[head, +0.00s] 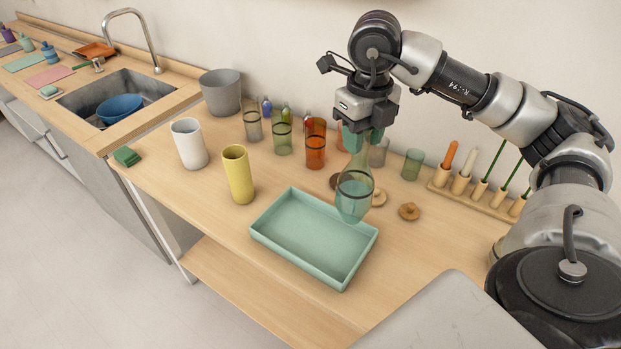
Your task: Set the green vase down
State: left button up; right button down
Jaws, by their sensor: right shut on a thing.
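The green vase (354,202) is see-through, with a narrow neck, a wider rounded body and a dark ring around it. My right gripper (361,137) points down and is shut on the vase at its neck. The vase hangs about upright just behind the right back part of the green tray (280,260). I cannot tell whether its base is touching the table or is a little above it. My left gripper is out of view.
The tray is empty. A yellow vase (238,175) and a white vase (189,144) stand to its left. Glass containers, including an orange one (315,150), stand behind. Wooden lids (409,211) lie close by. A peg rack (480,198) stands right. Table right of the tray is bare.

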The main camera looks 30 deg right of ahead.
jog(key=w+a+f+p, duration=0.3)
jog(key=w+a+f, duration=0.2)
jog(key=f, duration=0.3)
jog(key=shift+w+a+f+p, duration=0.15)
jog(key=shift+a+f+p, duration=0.25)
jog(key=shift+a, duration=0.3)
jog(key=shift+f, duration=0.2)
jog(key=c, duration=0.7)
grip_release()
jog(key=shift+r, duration=0.15)
